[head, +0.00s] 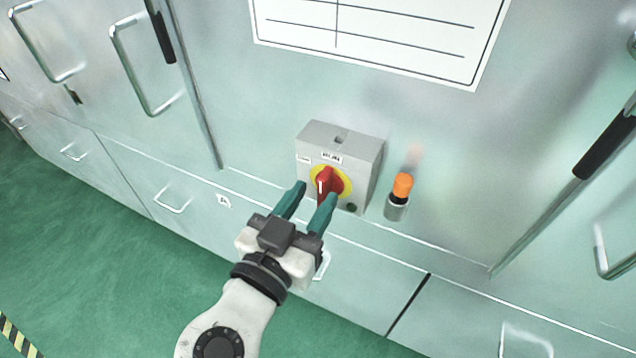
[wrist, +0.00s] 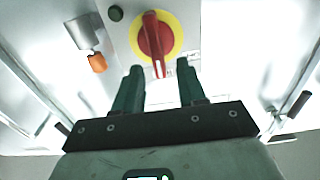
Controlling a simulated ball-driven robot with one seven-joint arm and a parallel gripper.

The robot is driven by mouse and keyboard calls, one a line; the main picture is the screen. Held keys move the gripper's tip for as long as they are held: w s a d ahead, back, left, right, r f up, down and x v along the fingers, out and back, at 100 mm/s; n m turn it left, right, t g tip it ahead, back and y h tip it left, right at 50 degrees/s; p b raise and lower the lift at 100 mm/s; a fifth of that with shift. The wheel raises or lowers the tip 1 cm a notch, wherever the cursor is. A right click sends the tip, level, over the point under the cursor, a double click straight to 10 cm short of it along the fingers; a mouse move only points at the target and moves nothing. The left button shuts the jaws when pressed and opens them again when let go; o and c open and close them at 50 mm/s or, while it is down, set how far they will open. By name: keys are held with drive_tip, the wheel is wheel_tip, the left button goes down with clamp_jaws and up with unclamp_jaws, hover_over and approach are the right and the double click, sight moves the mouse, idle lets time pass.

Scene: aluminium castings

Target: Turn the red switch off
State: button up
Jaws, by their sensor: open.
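The red switch (head: 324,184) is a rotary handle on a yellow disc, on the front of a grey box (head: 357,152) fixed to a pale metal cabinet. In the head view the handle stands near upright. In the wrist view the red switch (wrist: 154,42) shows at the top centre, its handle nearly vertical in the picture. My gripper (head: 319,193) has two green fingers and is open. Its fingertips are just in front of and below the switch, one to each side of the handle's lower end. In the wrist view the gripper (wrist: 161,70) is empty, and I cannot tell whether it touches the handle.
An orange-topped cylinder (head: 402,187) in a grey holder is right of the box. A dark round button (head: 351,208) is at the box's lower right. Cabinet handles (head: 170,200) stick out around. A white chart (head: 380,35) hangs above. Green floor (head: 120,270) is free at lower left.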

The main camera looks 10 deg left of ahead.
sight(330, 181)
drive_tip(key=shift+x, duration=1.45)
clamp_jaws()
